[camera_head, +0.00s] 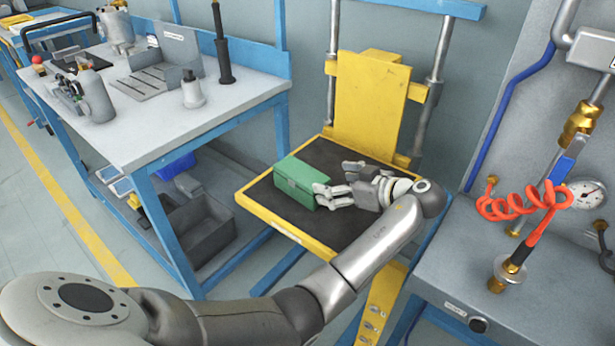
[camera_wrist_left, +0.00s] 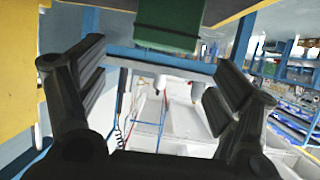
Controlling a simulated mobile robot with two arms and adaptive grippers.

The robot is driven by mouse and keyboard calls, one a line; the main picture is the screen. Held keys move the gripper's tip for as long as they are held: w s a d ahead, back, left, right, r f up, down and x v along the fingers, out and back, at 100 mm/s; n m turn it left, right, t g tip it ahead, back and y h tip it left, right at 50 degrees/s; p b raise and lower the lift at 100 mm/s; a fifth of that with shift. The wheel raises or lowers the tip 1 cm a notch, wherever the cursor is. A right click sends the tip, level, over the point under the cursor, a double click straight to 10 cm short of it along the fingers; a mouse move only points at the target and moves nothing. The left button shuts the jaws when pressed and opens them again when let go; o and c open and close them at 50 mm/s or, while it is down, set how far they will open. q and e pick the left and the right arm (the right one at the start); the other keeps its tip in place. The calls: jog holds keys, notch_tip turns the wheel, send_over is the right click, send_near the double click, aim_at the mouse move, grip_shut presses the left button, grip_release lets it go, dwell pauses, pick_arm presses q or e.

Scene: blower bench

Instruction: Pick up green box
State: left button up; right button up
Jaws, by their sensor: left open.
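The green box (camera_head: 298,180) sits on the dark top of the yellow platform (camera_head: 255,209) in the head view. My left gripper (camera_head: 330,184) is open just to the right of the box, low over the platform, with its fingers pointing toward the box. I cannot tell whether a finger touches it. In the left wrist view, the green box (camera_wrist_left: 170,22) shows at the top, beyond and between the two spread fingers of the left gripper (camera_wrist_left: 160,85). Nothing is between the fingers. My right gripper is in neither view.
A grey workbench (camera_head: 150,135) with blue legs and several tools stands left of the platform. The platform's yellow back plate (camera_head: 372,105) rises behind the box. On the right, a grey bench (camera_head: 460,265) carries a coiled red hose (camera_head: 520,205) and a gauge (camera_head: 587,193).

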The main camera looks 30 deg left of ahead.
aim_at(313, 178)
pick_arm(q)
jog(key=x, duration=0.5)
jog(key=shift+s, duration=0.2)
jog(key=x, duration=0.5)
jog(key=shift+b, duration=0.3)
jog(key=shift+w+a, duration=0.1)
jog(key=shift+a, duration=0.05)
jog(key=c, duration=1.5)
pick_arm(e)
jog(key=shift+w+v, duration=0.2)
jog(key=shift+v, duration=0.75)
pick_arm(q)
jog(key=shift+r, duration=0.1)
jog(key=shift+c, duration=0.2)
